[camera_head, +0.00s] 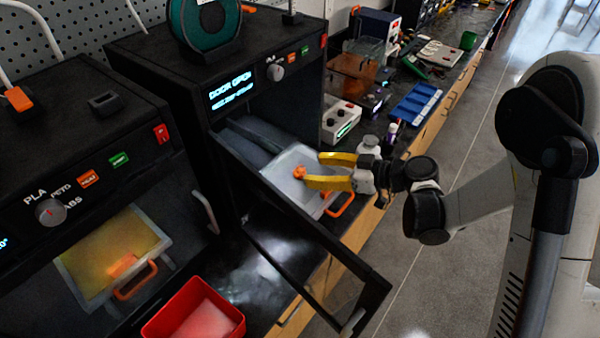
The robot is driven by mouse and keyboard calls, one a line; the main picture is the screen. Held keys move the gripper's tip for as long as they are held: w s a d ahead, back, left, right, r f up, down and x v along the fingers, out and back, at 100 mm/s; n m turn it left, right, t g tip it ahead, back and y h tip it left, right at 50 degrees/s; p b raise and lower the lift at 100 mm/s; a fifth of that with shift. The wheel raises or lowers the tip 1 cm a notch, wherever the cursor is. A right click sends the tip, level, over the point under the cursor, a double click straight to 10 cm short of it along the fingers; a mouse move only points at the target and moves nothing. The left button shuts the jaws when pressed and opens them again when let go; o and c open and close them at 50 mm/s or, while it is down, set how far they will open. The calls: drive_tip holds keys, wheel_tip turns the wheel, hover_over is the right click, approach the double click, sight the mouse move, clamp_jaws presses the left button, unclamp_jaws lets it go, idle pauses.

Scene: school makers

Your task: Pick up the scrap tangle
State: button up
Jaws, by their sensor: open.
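The scrap tangle, a small orange clump (299,172), lies on the whitish tray (286,160) that sits in the open printer (262,92) in the middle. My gripper (312,170) reaches in from the right with its two yellow fingers apart. Its fingertips are at the clump, one finger above and one below it in the picture. I cannot tell whether they touch it. The tray's orange handle (342,206) shows at its right end.
The printer's open door (318,235) hangs out in front, below my gripper. A red bin (193,312) stands at the bottom. A second printer (75,150) is at left with an orange-handled tray inside. A blue tray (415,103) and other gear fill the bench behind; floor is clear at right.

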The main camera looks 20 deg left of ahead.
sight(301, 168)
drive_tip(key=b+x, duration=0.2)
drive_tip(key=x, duration=0.3)
drive_tip(key=shift+w+a+f, duration=0.25)
drive_tip(key=shift+a, duration=0.05)
drive_tip(key=c, duration=0.8)
drive_tip(key=shift+d, duration=0.1)
drive_tip(key=shift+c, duration=0.2)
